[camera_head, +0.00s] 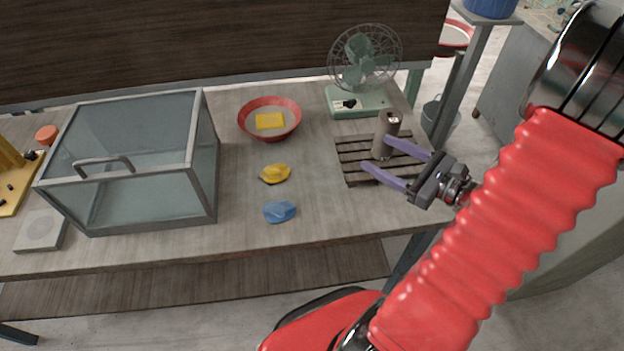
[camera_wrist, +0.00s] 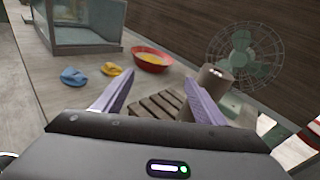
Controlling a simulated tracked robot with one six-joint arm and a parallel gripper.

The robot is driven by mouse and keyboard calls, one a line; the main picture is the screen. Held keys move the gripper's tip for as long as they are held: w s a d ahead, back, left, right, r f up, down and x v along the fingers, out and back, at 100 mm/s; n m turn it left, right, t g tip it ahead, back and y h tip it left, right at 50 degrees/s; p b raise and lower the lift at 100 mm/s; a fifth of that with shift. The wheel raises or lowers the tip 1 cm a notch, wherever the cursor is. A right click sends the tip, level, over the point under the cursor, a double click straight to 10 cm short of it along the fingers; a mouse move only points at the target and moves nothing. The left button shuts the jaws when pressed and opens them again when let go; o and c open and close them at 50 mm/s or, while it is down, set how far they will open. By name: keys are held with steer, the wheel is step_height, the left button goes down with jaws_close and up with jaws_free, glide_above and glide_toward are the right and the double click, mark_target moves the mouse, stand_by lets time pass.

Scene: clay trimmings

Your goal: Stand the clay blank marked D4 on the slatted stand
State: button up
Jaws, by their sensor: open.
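A brown clay blank (camera_head: 387,134) stands upright on the slatted stand (camera_head: 357,177) at the right of the table. A small mark shows on its top, too small to read. In the wrist view the blank (camera_wrist: 212,80) rises behind the right finger, which hides part of it, and the slatted stand (camera_wrist: 152,107) shows between the fingers. My gripper (camera_head: 398,162) is open, its two purple fingers apart, over the stand's front right part. In the wrist view my gripper (camera_wrist: 155,88) holds nothing between its fingertips. I cannot tell whether a finger touches the blank.
A green fan (camera_head: 358,101) stands close behind the stand. A red bowl with a yellow sponge (camera_head: 270,121), a yellow lump (camera_head: 275,174) and a blue lump (camera_head: 279,211) lie to the left. A glass case (camera_head: 130,165) fills the table's left side.

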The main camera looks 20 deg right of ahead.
steer(key=s+a+r+n+g+y, duration=0.1)
steer(key=s+a+n+g, duration=0.1)
steer(key=a+n+g, duration=0.55)
steer(key=s+a+r+n+g+y, duration=0.15)
steer(key=a+n+g, duration=0.25)
steer(key=a+n, duration=0.65)
steer(key=s+a+r+n+t+h, duration=0.1)
steer(key=s+a+r+n+h, duration=0.2)
steer(key=a+r+n+h, duration=0.2)
step_height(320, 180, up, 3)
steer(key=n+h, duration=0.4)
steer(key=n, duration=0.2)
steer(key=shift+s+n+t, duration=0.35)
steer(key=shift+s+n, duration=0.05)
stand_by(0.5)
